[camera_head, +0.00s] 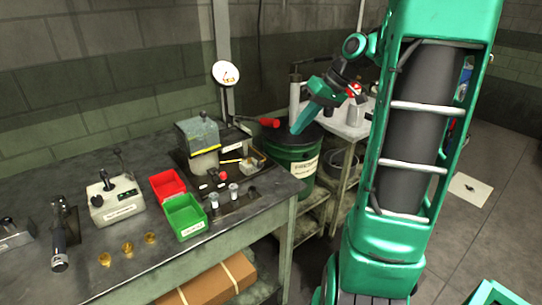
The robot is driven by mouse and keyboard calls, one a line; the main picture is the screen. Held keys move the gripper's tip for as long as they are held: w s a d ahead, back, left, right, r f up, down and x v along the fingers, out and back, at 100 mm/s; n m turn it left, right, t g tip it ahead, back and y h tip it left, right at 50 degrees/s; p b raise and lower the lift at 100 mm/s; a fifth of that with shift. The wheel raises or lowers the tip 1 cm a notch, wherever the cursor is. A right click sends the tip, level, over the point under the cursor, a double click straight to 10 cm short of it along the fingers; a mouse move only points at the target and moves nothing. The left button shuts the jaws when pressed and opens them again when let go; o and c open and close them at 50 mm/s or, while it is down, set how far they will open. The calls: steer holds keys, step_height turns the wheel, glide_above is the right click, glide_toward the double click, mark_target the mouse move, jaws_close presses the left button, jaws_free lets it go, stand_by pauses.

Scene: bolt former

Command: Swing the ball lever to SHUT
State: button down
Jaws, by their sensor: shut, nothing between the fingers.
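A pale box (117,205) with a label on its front stands on the left half of the bench. A short black lever with a ball-like knob (104,175) rises from its top; the label is too small to read, so I cannot tell which position it marks. Another thin dark lever (119,157) stands just behind the box. My gripper (298,128) is far to the right, above the dark green drum. It is shut and empty, pointing down and left, apart from both levers.
A machine with a grey block (198,134), a dial gauge (226,73) and a red-handled bar (268,122) stands between my gripper and the pale box. Red (167,184) and green (184,217) bins sit right of the box. Several brass pieces (127,248) lie in front.

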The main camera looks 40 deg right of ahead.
steer(key=shift+d, duration=0.15)
steer(key=a+r+x, duration=0.1)
steer(key=a+x, duration=0.1)
steer(key=x, duration=1)
steer(key=shift+s+a+f, duration=0.2)
steer(key=shift+a+f, duration=0.1)
steer(key=shift+a, duration=0.2)
steer(key=shift+s+d, duration=0.1)
steer(key=shift+d, duration=0.15)
